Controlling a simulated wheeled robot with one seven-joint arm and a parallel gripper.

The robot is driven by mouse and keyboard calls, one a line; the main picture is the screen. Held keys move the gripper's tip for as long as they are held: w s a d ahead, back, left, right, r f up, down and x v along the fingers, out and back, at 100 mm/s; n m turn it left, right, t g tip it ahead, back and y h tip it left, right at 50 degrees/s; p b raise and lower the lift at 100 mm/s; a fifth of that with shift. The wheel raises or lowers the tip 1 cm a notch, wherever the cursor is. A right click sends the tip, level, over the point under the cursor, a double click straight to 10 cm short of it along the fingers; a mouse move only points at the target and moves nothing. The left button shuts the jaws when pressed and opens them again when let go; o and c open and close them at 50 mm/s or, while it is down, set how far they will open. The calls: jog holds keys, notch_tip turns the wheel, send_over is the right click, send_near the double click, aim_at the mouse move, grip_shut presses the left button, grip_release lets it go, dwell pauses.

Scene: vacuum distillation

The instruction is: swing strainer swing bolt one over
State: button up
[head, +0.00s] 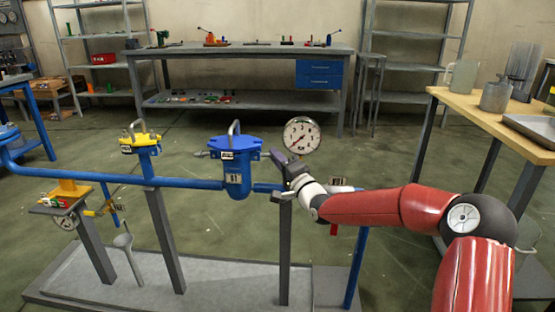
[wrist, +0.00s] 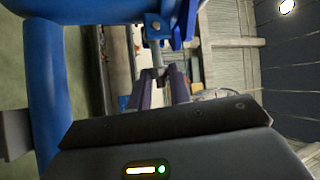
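The blue strainer (head: 237,172) stands in the blue pipe line, with a blue lid and a grey arched handle on top. One swing bolt (head: 200,154) sticks out at the lid's left side. My gripper (head: 277,158) is at the strainer's right side, by the lid's edge. In the wrist view a grey swing bolt (wrist: 154,30) runs from the blue body down to between the two fingertips of my gripper (wrist: 160,72). The fingers stand apart on either side of the bolt's end. Whether they press on it I cannot tell.
A pressure gauge (head: 301,136) stands just behind my gripper. A yellow-topped valve (head: 140,139) is on the pipe to the left. A wooden table (head: 500,115) with metal vessels stands at right. A workbench (head: 240,50) is at the back. The floor between is clear.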

grip_shut()
jog(key=shift+a+r+n+g+h+p, duration=0.1)
jog(key=shift+r+n+g+h+p, duration=0.35)
jog(key=shift+r+n+g+p, duration=0.45)
jog(key=shift+a+r+n+g+h+p, duration=0.1)
jog(key=shift+r+n+g+h+p, duration=0.4)
jog(key=shift+n+p, duration=0.7)
jog(key=shift+f, duration=0.15)
jog(key=shift+o, duration=2.3)
grip_release()
jog(key=v, duration=0.7)
jog(key=shift+s+d, duration=0.3)
